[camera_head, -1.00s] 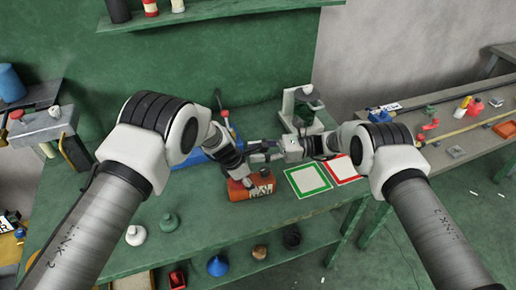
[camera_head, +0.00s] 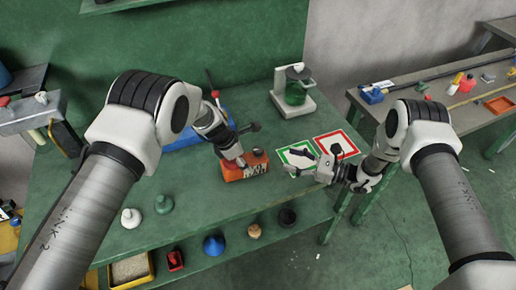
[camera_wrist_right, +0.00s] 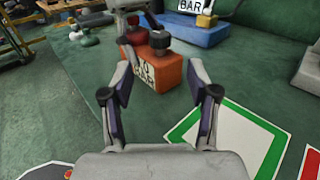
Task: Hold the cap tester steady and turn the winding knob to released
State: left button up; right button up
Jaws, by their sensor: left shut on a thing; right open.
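The cap tester (camera_head: 240,172) is an orange-red box with a white label, on the green bench. I cannot read the knob's setting. My left gripper (camera_head: 238,160) is shut on the tester at its top left; its fingertips are partly hidden. My right gripper (camera_head: 298,163) is open and empty, to the right of the tester and apart from it. Its spread fingers frame the box in the wrist view.
A green-bordered square (camera_head: 296,154) and a red-bordered square (camera_head: 336,145) lie right of the tester. A glass-jar apparatus (camera_head: 294,95) stands behind. Small items line the lower shelf.

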aim_at(258, 149)
jog(key=x, duration=1.1)
jog(key=shift+w+a, duration=0.1)
jog(key=shift+a, duration=0.25)
grip_shut()
